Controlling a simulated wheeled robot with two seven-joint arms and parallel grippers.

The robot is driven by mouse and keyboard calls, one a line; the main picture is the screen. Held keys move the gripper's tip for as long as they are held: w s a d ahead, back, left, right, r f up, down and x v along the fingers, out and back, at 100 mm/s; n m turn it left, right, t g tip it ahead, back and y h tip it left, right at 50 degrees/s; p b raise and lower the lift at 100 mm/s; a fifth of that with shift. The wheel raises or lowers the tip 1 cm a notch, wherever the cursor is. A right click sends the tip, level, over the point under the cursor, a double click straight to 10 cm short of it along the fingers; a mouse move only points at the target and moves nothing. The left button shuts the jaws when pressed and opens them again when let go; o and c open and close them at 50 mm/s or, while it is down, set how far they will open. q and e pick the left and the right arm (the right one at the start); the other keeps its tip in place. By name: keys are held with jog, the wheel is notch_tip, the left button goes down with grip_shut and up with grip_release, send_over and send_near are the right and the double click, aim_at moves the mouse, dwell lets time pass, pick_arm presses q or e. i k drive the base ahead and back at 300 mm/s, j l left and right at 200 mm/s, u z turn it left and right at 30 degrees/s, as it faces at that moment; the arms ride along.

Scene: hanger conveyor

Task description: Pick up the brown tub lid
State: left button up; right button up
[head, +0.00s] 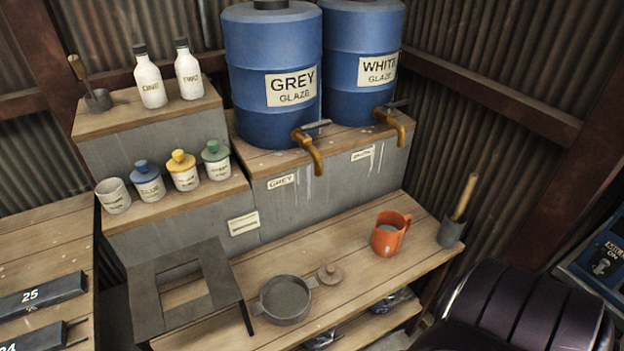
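The brown lid (330,273), small and round with a knob on top, lies on the wooden bench (290,247) right beside a grey two-handled pot (285,299). An open white tub (113,196) with no lid stands at the left end of a row on the lower step. Beside it stand tubs with a blue lid (147,184), a yellow lid (182,170) and a green lid (215,159). Neither of my grippers shows in the head view.
A dark stand with a square opening (143,297) is left of the pot. An orange mug (389,235) and a grey holder with a wooden handle (453,230) stand right. Blue glaze barrels (271,115) with taps are behind. Bench between lid and mug is clear.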

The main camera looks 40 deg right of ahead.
aim_at(330, 274)
jog(key=k+l+u, duration=0.2)
jog(key=l, duration=0.4)
jog(key=k+l+u, duration=0.25)
jog(key=k+l, duration=0.15)
jog(key=l, duration=0.15)
jog(key=k+l+u, duration=0.2)
jog(key=k+l, duration=0.15)
jog(key=l, duration=0.15)
